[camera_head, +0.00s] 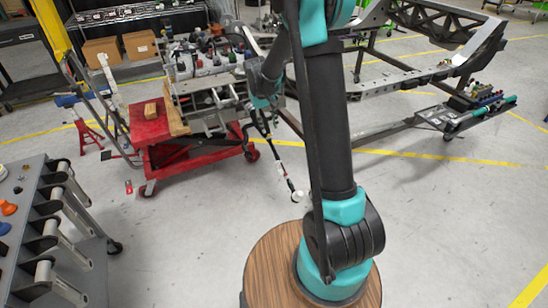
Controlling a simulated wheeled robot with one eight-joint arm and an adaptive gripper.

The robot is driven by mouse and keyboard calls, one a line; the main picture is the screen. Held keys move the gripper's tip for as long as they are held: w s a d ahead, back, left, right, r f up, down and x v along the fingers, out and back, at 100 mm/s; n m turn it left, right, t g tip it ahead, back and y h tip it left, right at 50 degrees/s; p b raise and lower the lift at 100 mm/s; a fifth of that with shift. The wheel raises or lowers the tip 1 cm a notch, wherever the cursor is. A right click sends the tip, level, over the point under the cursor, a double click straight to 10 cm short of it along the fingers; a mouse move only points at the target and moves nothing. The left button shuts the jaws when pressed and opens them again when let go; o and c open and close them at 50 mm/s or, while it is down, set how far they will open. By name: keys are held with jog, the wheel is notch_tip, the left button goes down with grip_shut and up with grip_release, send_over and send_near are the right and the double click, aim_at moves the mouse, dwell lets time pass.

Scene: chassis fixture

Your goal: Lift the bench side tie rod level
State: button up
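A thin dark rod, which looks like the tie rod (283,168), slants steeply down to the right below my gripper. My gripper (262,128) points down at the right edge of the red cart, at the rod's upper part. The fingers are small and dark and blend with the rod, so I cannot tell whether they are shut on it. The chassis frame (395,84) stands behind my arm, which hides part of it.
The red cart (190,150) bears metal parts and a wooden block (151,109). A grey rack (62,235) stands at the lower left. A low dolly (445,118) with tools is at the right. The floor between the rack and my base is clear, as is the right foreground.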

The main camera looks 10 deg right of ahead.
aim_at(275, 152)
jog(key=d+f, duration=0.1)
jog(key=f, duration=0.4)
jog(key=d+f, duration=0.1)
jog(key=f, duration=0.5)
jog(key=d+f, duration=0.1)
jog(key=f, duration=0.5)
jog(key=shift+w, duration=0.35)
jog(key=shift+c, duration=0.5)
grip_shut()
